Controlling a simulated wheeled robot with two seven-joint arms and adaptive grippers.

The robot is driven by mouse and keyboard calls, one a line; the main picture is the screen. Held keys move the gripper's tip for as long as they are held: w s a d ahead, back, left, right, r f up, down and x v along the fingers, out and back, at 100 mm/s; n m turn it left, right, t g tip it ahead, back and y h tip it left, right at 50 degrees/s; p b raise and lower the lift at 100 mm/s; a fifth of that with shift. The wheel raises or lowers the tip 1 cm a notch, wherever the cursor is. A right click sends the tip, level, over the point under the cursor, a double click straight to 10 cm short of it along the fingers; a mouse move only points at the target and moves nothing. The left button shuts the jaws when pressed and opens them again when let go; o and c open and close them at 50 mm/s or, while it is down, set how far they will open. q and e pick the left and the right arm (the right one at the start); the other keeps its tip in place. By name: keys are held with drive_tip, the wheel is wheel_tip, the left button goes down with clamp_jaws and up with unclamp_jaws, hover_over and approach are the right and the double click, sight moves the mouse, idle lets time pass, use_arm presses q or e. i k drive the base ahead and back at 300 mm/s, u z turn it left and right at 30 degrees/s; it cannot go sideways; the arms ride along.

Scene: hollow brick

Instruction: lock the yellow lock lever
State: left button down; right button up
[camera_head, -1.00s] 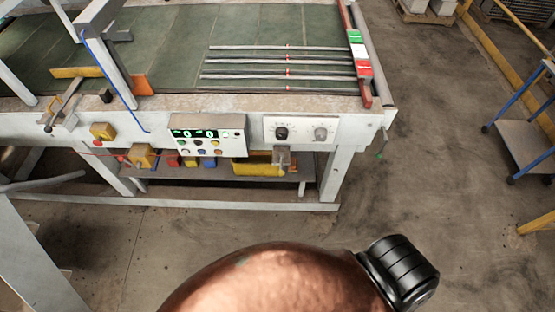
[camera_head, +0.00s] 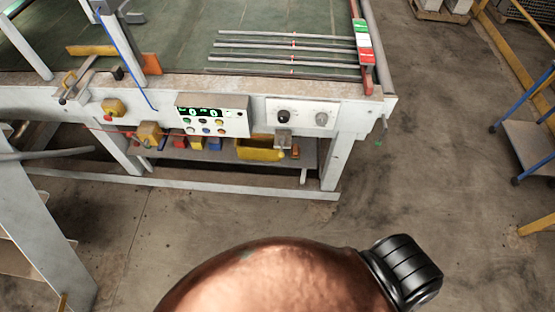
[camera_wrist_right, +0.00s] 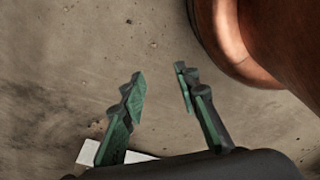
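Neither gripper shows in the head view, so both are away from the yellow parts there.
Grey rods (camera_head: 290,45) lie on the bed. A blue-legged cart (camera_head: 530,140) stands at right. Floor before the machine is open.

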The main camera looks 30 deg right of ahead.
sight(281, 154)
drive_tip(key=k, duration=0.35)
drive_tip(key=z, duration=0.5)
drive_tip(key=i, duration=1.25)
drive_tip(key=z, duration=0.6)
